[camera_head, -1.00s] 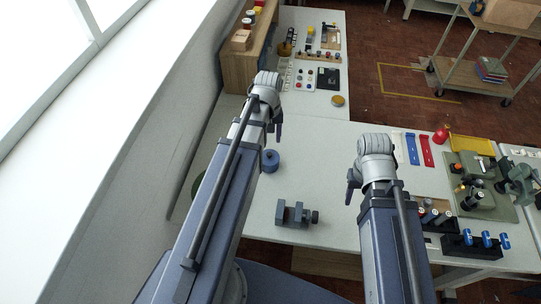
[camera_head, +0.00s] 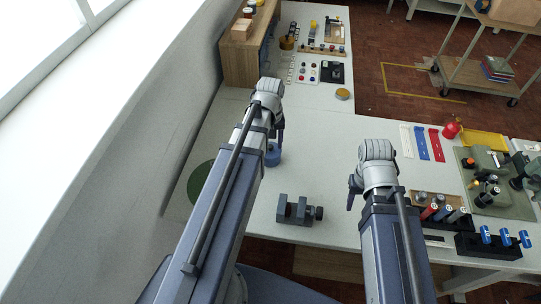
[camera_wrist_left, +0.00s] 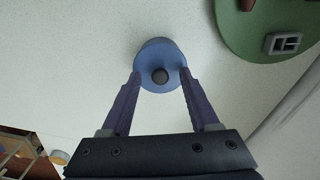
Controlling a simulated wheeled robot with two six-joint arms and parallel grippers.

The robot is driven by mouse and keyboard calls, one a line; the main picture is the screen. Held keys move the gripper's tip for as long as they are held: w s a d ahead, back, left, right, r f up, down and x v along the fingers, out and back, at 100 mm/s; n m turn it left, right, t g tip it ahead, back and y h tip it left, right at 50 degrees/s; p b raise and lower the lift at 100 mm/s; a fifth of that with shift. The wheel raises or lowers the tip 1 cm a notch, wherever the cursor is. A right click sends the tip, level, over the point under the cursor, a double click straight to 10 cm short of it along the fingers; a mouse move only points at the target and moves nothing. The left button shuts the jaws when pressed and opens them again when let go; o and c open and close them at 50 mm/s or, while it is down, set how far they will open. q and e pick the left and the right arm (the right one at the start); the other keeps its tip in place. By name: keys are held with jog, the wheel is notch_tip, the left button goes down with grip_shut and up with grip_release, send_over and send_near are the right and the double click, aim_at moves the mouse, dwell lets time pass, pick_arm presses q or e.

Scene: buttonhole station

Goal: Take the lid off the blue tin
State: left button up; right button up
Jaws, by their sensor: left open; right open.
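The blue tin (camera_head: 272,159) stands on the light bench, partly hidden behind my left arm in the head view. In the left wrist view its round blue lid (camera_wrist_left: 152,58) is on, with a dark knob (camera_wrist_left: 160,76) at the centre. My left gripper (camera_head: 278,138) is over the tin with its fingers pointing down. In the left wrist view the open fingers (camera_wrist_left: 160,80) are on either side of the knob, near the lid's edges; contact is unclear. My right gripper (camera_head: 354,192) is open and empty above the bench, away from the tin.
A grey vise-like block (camera_head: 297,210) stands in front of the tin. A round green mat (camera_wrist_left: 262,25) lies near the tin, partly hidden by my left arm in the head view. Racks and fixtures fill the right side. The bench between my arms is mostly clear.

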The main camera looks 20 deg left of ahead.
pick_arm(q)
jog(key=shift+f, duration=0.2)
grip_shut()
dwell(0.4)
